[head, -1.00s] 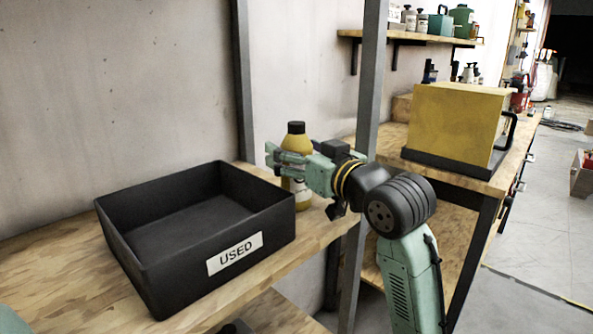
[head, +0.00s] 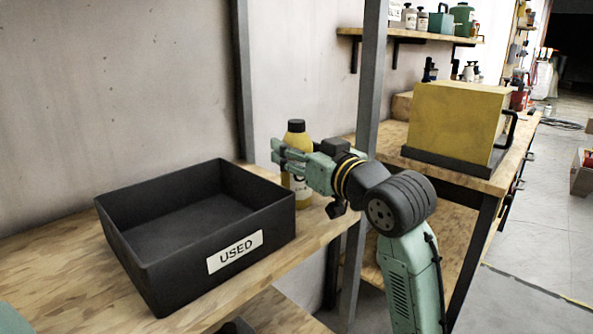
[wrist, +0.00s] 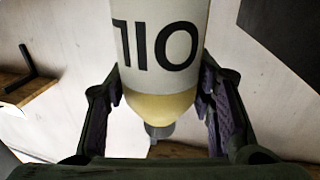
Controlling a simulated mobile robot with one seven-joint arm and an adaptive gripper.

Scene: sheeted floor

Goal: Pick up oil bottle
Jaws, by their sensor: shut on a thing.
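The oil bottle (head: 297,135) is yellow with a black cap and stands upright on the wooden shelf, just right of the black bin. My gripper (head: 287,158) reaches across it from the right and is shut on it. In the wrist view the bottle (wrist: 160,50) shows a white label with dark letters and appears upside down, between the two fingers of my gripper (wrist: 160,112). The fingers partly hide the bottle's middle in the head view. I cannot tell whether its base touches the shelf.
An empty black bin labelled USED (head: 235,252) stands left of the bottle on the wooden shelf (head: 70,270). A grey metal post (head: 368,85) rises close behind my arm. A yellow box (head: 455,125) sits on a bench to the right. The wall is close behind.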

